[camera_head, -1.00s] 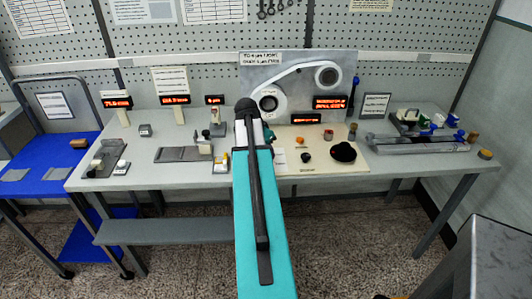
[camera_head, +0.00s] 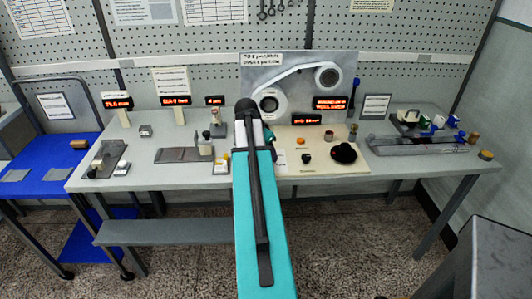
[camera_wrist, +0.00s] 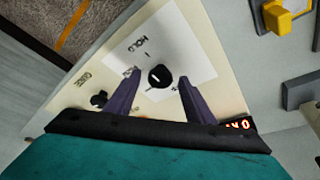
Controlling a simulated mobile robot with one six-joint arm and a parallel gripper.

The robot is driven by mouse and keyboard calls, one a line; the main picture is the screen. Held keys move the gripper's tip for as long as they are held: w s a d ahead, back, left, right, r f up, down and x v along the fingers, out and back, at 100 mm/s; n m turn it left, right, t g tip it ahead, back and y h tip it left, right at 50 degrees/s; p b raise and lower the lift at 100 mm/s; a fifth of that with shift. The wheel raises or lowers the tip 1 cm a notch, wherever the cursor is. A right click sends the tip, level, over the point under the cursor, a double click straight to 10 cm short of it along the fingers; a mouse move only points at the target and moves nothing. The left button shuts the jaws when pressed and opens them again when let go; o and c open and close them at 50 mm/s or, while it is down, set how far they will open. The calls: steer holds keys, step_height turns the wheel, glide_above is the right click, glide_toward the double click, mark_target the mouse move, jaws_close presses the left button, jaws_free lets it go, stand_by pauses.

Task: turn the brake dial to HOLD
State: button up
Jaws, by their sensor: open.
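The brake dial (camera_wrist: 160,77) is a round black knob with a short white mark, seen in the wrist view on a white label card (camera_wrist: 185,48). The word HOLD is printed on the card beyond the dial, with another label at its left that I cannot read clearly. My gripper (camera_wrist: 160,80) is open, with one dark finger on each side of the dial. I cannot tell whether either finger touches it. In the head view the dial and gripper fingers are hidden behind my arm; part of the card (camera_head: 280,158) shows at the right.
A second black knob (camera_wrist: 99,99) sits left of my gripper in the wrist view. On the cream panel (camera_head: 315,168), an orange button (camera_head: 301,141) and a black hat-like part (camera_head: 343,153) lie to the right. The winding spindles (camera_head: 268,103) stand behind.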

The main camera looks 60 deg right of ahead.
steer(key=shift+r, duration=0.1)
steer(key=s+b+v, duration=0.1)
steer(key=b+v, duration=0.1)
steer(key=v, duration=1.1)
steer(key=shift+w+a+r, duration=0.15)
steer(key=shift+w+r, duration=0.1)
steer(key=shift+w, duration=0.25)
steer(key=shift+s, duration=0.15)
